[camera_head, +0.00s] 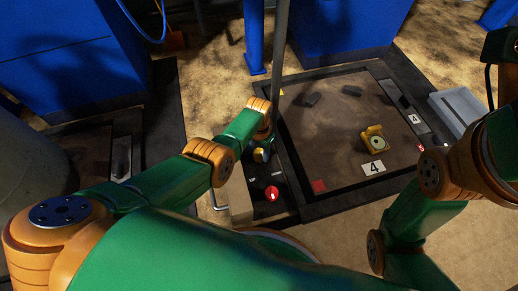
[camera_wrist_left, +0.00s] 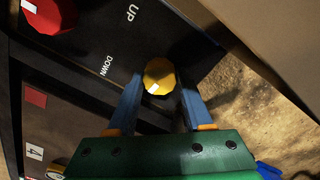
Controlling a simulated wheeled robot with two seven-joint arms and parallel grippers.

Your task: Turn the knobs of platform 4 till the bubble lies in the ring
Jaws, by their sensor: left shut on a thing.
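Platform 4 (camera_head: 330,120) is a dark-framed brown plate with a white "4" sign (camera_head: 373,167). A yellow level (camera_head: 372,132) with a round pale vial stands on it; the bubble is too small to place against the ring. On the control strip at the platform's left are a yellow knob (camera_head: 260,155) and a red knob (camera_head: 272,193), each with a white mark. In the left wrist view, my left gripper (camera_wrist_left: 160,92) is shut on the yellow knob (camera_wrist_left: 157,76), one finger on each side. The red knob (camera_wrist_left: 48,12) is at the upper left there, apart from it. My right gripper is out of view.
A grey post (camera_head: 281,45) rises beside the strip. Blue cabinets (camera_head: 70,60) stand at the back left. A grey tray (camera_head: 455,108) is at the right. My right arm crosses the lower right.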

